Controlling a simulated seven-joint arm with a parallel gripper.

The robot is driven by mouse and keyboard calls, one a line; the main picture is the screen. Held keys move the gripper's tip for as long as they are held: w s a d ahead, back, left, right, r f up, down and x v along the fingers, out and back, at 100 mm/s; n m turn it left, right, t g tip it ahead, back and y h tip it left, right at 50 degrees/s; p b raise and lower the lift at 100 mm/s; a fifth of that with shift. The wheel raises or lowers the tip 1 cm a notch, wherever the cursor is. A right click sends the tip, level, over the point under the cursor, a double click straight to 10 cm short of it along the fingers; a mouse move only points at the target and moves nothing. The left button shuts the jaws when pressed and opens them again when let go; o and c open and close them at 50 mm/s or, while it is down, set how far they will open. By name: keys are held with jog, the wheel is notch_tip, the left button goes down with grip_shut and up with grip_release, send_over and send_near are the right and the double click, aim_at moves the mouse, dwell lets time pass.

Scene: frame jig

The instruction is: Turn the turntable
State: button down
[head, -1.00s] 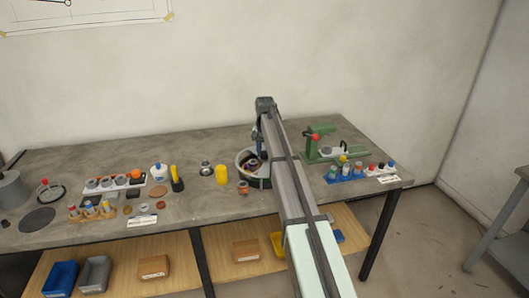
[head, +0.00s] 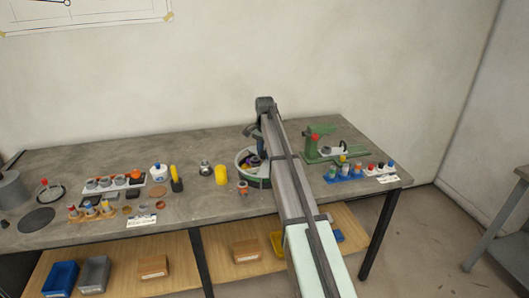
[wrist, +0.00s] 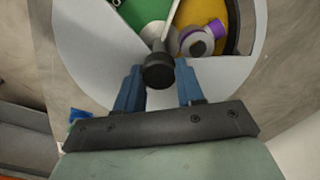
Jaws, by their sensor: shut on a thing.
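The turntable (head: 243,174) stands on the bench, partly hidden behind my arm. In the wrist view it is a round pale-grey turntable (wrist: 82,45) with a green section (wrist: 145,12) and a yellow section. A black knob (wrist: 158,76) stands up from it near the edge. My gripper (wrist: 158,68) has its two blue fingers on either side of this knob and is shut on it. In the head view my gripper (head: 259,148) is small and mostly hidden by my arm. A purple and grey round part (wrist: 200,38) lies in the yellow section.
A yellow cylinder (head: 221,174) and a small copper-coloured part (head: 243,188) stand close left of and in front of the turntable. A green press-like fixture (head: 318,150) and a blue rack (head: 344,174) stand to the right. Several small parts fill the left bench.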

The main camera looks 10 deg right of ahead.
jog(key=shift+s+m, duration=0.1)
jog(key=shift+m, duration=3)
jog(key=shift+s+m, duration=0.1)
jog(key=shift+m, duration=2.8)
jog(key=shift+s+m, duration=0.1)
jog(key=shift+m, duration=3)
jog(key=shift+a+m, duration=0.1)
jog(key=shift+m, duration=2.8)
jog(key=c, duration=0.7)
grip_release()
